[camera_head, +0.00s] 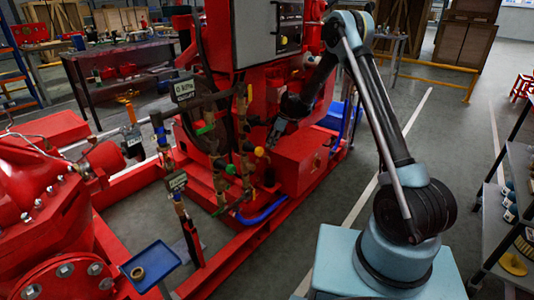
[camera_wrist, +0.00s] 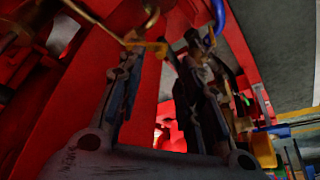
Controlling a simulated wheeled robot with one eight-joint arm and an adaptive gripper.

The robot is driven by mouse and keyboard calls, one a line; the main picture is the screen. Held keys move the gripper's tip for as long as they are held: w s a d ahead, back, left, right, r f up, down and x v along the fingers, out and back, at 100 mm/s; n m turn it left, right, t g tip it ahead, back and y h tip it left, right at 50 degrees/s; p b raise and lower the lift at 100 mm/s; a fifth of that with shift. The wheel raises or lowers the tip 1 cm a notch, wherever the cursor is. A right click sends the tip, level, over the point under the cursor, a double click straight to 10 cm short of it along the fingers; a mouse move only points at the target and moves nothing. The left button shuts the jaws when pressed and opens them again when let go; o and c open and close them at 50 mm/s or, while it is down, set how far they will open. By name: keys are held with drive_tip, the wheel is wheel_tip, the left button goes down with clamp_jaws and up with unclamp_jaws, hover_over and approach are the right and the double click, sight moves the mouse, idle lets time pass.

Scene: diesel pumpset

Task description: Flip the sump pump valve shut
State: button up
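My gripper (camera_wrist: 164,46) is open in the wrist view, with a clear gap between its two dark fingers. A yellow lever-like piece (camera_wrist: 153,47) on a thin brass-coloured pipe shows between and just beyond the fingertips; I cannot tell whether they touch it. In the head view my gripper (camera_head: 274,137) is beside the pumpset's pipework, right of the brass valve column (camera_head: 244,125). A yellow handle (camera_head: 259,151) and green handles (camera_head: 231,169) sit on these pipes. No readable label shows which one is the sump pump valve.
A red box (camera_head: 302,160) stands close right of my gripper, with a grey control cabinet (camera_head: 268,32) above. Blue hose (camera_head: 262,214) runs low along the red frame.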

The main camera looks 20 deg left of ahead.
drive_tip(key=x, duration=0.6)
drive_tip(key=shift+f, duration=0.3)
drive_tip(key=shift+a, duration=0.1)
clamp_jaws()
